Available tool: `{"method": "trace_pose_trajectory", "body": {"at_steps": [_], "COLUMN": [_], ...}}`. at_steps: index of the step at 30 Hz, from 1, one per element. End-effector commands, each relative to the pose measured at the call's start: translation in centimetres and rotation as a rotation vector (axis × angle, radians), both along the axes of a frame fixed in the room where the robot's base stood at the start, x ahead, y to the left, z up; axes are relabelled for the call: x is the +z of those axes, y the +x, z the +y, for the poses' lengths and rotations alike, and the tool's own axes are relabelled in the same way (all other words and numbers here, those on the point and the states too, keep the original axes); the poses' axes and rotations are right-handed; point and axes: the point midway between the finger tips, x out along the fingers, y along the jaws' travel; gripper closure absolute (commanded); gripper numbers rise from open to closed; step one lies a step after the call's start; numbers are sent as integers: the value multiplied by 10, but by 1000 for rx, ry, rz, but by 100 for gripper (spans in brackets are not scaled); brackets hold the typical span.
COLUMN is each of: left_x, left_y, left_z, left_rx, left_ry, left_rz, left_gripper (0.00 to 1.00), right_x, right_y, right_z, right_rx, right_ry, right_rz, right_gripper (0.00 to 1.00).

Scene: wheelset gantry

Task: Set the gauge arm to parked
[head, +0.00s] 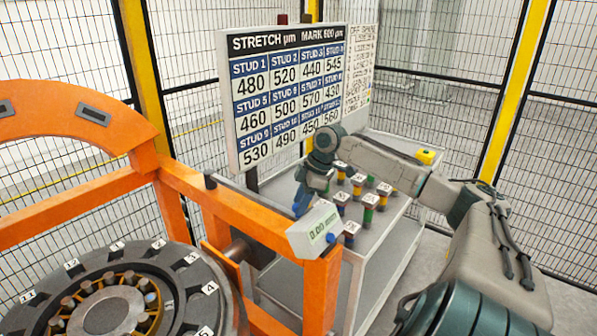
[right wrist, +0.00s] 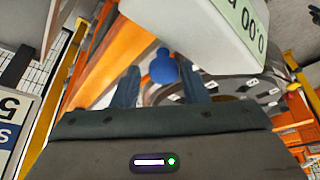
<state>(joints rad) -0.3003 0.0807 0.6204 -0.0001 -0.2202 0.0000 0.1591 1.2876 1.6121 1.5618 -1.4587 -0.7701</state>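A white gauge box (head: 315,230) with a "0.00 mm" readout sits at the corner of the orange frame in the head view. It also shows at the top of the right wrist view (right wrist: 205,30). A blue round knob (right wrist: 163,66) shows beside the box in the right wrist view. My right gripper (head: 302,203) is just above the box, pointing down. In the right wrist view its two fingers are apart, with the knob between or just beyond their tips; I see no clear contact. The gauge arm's full length and pivot are not clear. My left gripper is not in view.
The orange frame (head: 255,217) borders a dark wheel (head: 190,285) with numbered studs at lower left. Behind my gripper, a grey cart (head: 385,255) carries several coloured posts. A stretch table board (head: 285,95) stands behind, with mesh fencing around.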

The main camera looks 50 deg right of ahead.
Motion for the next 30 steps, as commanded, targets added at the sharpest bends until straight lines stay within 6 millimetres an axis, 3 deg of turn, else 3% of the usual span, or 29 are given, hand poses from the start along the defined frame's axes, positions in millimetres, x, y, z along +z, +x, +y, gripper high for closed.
{"method": "trace_pose_trajectory", "body": {"at_steps": [11, 17, 28, 30], "left_x": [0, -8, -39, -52], "left_y": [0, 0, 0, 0], "left_z": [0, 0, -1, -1], "left_rx": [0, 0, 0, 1], "left_ry": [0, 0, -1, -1], "left_rz": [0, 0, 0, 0], "left_gripper": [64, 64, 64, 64], "right_x": [1, 11, 45, 48], "right_y": [0, -5, -15, -16], "right_z": [1, -4, -16, -19], "right_rx": [2, 3, 1, 0], "right_ry": [3, 1, -2, -1], "right_rz": [0, 1, 2, 1], "right_gripper": [48, 48, 48, 48]}}
